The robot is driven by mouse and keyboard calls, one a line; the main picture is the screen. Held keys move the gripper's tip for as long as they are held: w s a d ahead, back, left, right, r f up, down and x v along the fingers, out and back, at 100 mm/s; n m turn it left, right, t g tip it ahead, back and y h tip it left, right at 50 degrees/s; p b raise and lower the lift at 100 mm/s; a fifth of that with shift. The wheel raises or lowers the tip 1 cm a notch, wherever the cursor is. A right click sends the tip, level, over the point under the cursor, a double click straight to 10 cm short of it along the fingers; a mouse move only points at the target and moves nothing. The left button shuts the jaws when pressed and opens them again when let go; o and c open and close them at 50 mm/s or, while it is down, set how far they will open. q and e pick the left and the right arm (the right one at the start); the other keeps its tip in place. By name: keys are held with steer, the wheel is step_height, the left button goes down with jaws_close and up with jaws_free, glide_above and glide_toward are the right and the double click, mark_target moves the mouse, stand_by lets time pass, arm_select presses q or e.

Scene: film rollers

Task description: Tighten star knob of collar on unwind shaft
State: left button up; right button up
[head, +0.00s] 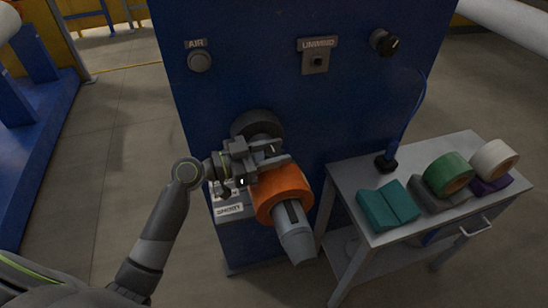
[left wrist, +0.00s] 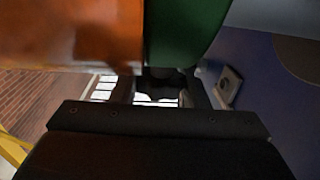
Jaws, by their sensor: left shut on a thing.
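The unwind shaft (head: 294,238) sticks out of the blue machine panel toward the lower right, with a grey tapered end. An orange ring or roll (head: 282,194) sits around it, and shows large in the left wrist view (left wrist: 70,35). A green part (left wrist: 185,30), seemingly the collar, sits right beside the orange one in the left wrist view; my gripper hides it in the head view. My left gripper (head: 268,160) is just behind the orange ring, shut on a small dark piece (left wrist: 163,84) under the green part, seemingly the star knob. My right gripper is out of view.
A grey side table (head: 345,178) at the right holds teal blocks (head: 388,205), a green roll (head: 448,174) and a white roll (head: 494,157). The panel carries an AIR button (head: 200,61), an UNWIND switch (head: 315,62) and a black knob (head: 383,42).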

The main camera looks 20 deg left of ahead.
arm_select(q)
steer(key=o, duration=1)
steer(key=shift+a, duration=0.1)
steer(key=shift+s+a+f, duration=0.1)
steer(key=shift+s+a, duration=0.1)
steer(key=shift+b+v, duration=3.15)
steer(key=shift+v, duration=5.2)
